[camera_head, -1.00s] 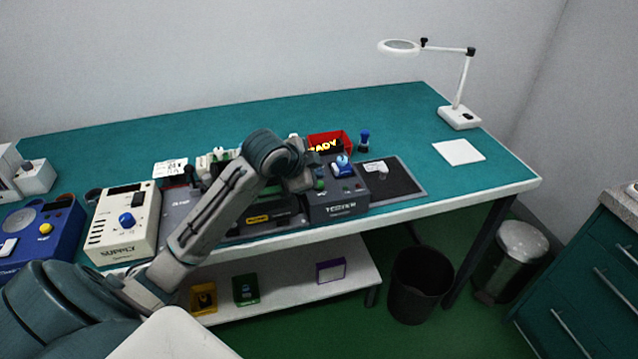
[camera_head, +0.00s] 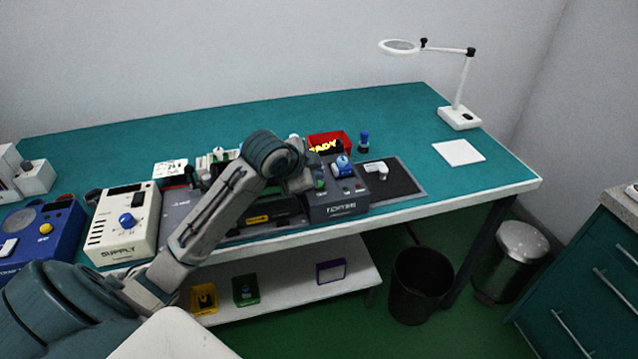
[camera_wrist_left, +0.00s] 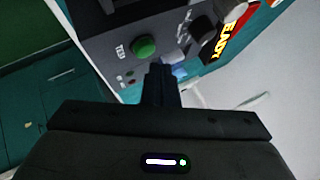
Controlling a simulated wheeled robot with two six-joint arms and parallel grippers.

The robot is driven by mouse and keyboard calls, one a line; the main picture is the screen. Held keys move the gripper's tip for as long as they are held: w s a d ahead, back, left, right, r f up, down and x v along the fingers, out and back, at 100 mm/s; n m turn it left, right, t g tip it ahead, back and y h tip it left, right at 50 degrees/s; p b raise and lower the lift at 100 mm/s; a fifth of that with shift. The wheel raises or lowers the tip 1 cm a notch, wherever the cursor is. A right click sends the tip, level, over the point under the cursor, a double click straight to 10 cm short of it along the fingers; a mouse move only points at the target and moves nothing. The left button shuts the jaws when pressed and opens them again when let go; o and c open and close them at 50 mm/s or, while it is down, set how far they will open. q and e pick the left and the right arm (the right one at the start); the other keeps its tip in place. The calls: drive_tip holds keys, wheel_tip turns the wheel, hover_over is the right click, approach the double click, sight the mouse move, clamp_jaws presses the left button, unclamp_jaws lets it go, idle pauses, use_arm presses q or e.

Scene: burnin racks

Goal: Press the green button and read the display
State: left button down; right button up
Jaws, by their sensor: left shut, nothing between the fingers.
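The dark grey tester (camera_head: 338,207) stands at the front edge of the teal bench. Its round green button (camera_wrist_left: 144,47) shows clearly in the wrist view and beside my gripper in the head view (camera_head: 320,184). The display (camera_wrist_left: 229,34) has yellow letters on black; "EADY" can be read in the wrist view and the first letters are covered in the head view (camera_head: 325,147). My left gripper (camera_wrist_left: 158,75) is shut and empty, its tips close to the button; I cannot tell whether they touch it. My right gripper is out of view.
A cream supply box (camera_head: 121,225) with a blue knob and a blue box (camera_head: 45,232) stand to the left. A dark mat (camera_head: 402,182) lies right of the tester, a red bin (camera_head: 343,136) behind it. A lamp (camera_head: 459,117) stands at the back right.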

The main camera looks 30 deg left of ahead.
use_arm(q)
drive_tip(key=shift+f, duration=0.2)
idle(0.5)
drive_tip(key=shift+f, duration=0.2)
drive_tip(key=shift+f, duration=0.5)
idle(0.8)
drive_tip(key=shift+r+p, duration=0.85)
drive_tip(key=shift+p, duration=0.4)
wheel_tip(320, 180, up, 5)
drive_tip(key=p, duration=0.5)
drive_tip(key=shift+p, duration=0.3)
